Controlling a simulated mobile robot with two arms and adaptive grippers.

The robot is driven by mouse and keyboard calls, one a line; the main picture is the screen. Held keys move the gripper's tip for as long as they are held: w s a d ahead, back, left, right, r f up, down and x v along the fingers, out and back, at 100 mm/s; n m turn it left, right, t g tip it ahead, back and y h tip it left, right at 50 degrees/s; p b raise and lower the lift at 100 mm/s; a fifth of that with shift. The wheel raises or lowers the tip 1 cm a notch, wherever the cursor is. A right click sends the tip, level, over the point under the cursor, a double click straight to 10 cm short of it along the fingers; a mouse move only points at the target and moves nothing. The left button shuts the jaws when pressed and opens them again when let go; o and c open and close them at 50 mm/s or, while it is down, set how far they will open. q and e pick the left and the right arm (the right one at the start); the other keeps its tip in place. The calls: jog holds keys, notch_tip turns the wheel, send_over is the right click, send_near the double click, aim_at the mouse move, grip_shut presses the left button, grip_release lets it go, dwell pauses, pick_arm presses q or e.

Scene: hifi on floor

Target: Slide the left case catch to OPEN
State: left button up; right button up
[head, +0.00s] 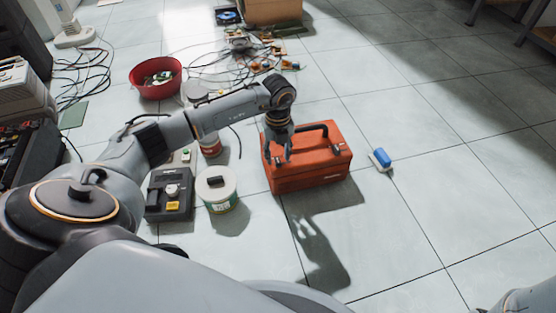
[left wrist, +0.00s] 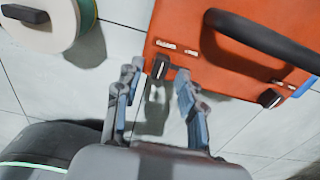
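The orange case (head: 312,170) stands on the tiled floor with a black handle on top; it also fills the upper right of the left wrist view (left wrist: 185,25). In that view its left catch (left wrist: 161,67) is a small black piece at the case's edge, below small white labels too blurred to read. The right catch (left wrist: 270,98) is a similar black piece. My left gripper (left wrist: 157,74) is open and empty, its fingertips either side of the left catch in the picture; contact cannot be told. In the head view the left gripper (head: 278,152) is at the case's left end.
A cable spool (head: 217,187) and a dark device (head: 169,194) stand left of the case. A blue and white block (head: 381,159) lies to its right. A red bowl (head: 156,77) and loose cables (head: 225,62) lie behind.

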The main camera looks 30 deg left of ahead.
pick_arm(q)
jog(key=shift+f, duration=0.7)
grip_shut()
